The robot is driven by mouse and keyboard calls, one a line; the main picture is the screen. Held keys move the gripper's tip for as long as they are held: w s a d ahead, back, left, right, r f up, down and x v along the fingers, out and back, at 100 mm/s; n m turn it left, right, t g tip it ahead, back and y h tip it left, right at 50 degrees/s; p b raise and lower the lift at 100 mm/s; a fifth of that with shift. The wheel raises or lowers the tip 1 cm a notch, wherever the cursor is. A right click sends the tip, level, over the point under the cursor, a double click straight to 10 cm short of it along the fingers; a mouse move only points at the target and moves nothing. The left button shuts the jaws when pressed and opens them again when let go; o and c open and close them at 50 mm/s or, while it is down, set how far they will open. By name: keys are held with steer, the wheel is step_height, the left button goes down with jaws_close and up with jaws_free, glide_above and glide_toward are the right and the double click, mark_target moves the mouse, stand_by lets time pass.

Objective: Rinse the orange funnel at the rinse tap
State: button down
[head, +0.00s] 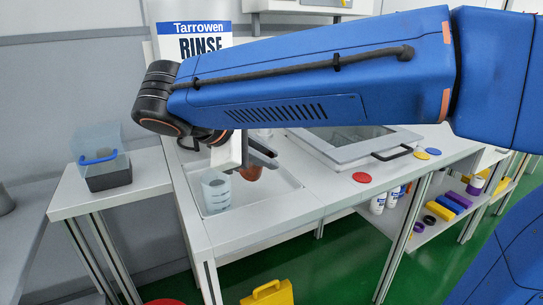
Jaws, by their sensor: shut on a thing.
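My gripper (252,154) reaches down over the white sink basin (282,192), below my blue arm. It is shut on the orange funnel (251,174), which shows as a small orange-brown shape under the fingers, inside the basin area. Most of the funnel is hidden by the gripper, so its tilt cannot be told. A sign (200,40) reading "RINSE" stands on the wall behind the sink, partly covered by my arm. The rinse tap cannot be made out; my arm covers that area. No water is visible.
A translucent cup (216,191) stands in the basin's left part, close to the gripper. A clear bin with blue handle (101,158) is on the left side table. A yellow case (268,293) is on the floor.

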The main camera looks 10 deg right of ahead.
steer(key=shift+w+a+f, duration=0.4)
steer(key=shift+w+a, duration=0.95)
steer(key=shift+w, duration=0.2)
steer(key=shift+w+a+f, duration=0.45)
steer(key=shift+w+a, duration=0.95)
steer(key=shift+w, duration=0.1)
steer(key=shift+w+a+f, duration=0.4)
steer(key=shift+w+a, duration=0.95)
steer(key=shift+w, duration=0.2)
steer(key=shift+d, duration=0.1)
steer(key=shift+w+d, duration=0.3)
steer(key=shift+s+a, duration=0.3)
steer(key=shift+a, duration=0.05)
steer(key=shift+w+d, duration=0.15)
steer(key=shift+w+d, duration=0.15)
steer(key=shift+d, duration=0.05)
